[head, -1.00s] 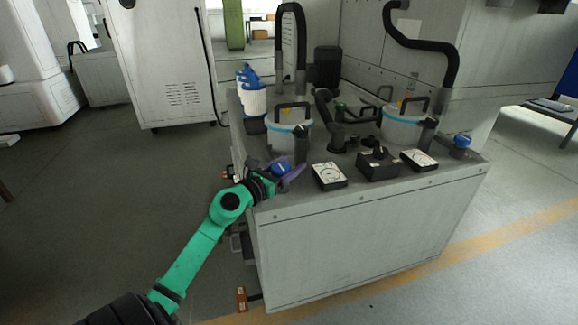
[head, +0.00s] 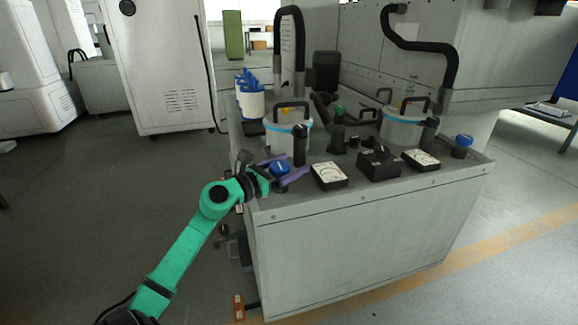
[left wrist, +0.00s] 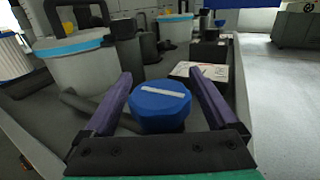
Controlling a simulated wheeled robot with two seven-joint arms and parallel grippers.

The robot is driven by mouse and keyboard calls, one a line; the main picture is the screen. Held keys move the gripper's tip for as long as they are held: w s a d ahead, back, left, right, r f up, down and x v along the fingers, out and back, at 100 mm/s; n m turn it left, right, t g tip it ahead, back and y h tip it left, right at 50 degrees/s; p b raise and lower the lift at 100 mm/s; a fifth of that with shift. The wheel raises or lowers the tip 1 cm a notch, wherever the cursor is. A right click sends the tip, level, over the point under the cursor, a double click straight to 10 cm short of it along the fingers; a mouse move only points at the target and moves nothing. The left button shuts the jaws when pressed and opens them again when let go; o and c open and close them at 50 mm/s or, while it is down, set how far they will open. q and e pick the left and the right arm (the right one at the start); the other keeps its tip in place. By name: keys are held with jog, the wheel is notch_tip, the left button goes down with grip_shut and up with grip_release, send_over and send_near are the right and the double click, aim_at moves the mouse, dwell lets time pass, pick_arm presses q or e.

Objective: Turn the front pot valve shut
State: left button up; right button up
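A blue valve knob (head: 280,168) stands at the near left corner of the grey bench top, in front of the left pot (head: 284,140). In the left wrist view the blue knob (left wrist: 160,107) is faceted, with a white bar lying nearly crosswise on its top. My left gripper (head: 295,163) is open, with one purple finger on each side of the knob. I cannot tell whether either finger touches it. A second blue knob (head: 463,141) stands at the bench's right, beside the right pot (head: 401,131). My right gripper is not in view.
A white-faced gauge (head: 329,175), a black box with a dial (head: 379,164) and another gauge (head: 421,159) line the bench's front edge. Black hoses rise behind. The floor left of the bench is clear.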

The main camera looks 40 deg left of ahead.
pick_arm(q)
jog(key=shift+s, duration=0.1)
jog(key=s+a, duration=0.2)
jog(key=s, duration=1.2)
jog(key=shift+s, duration=0.15)
jog(key=shift+a, duration=0.1)
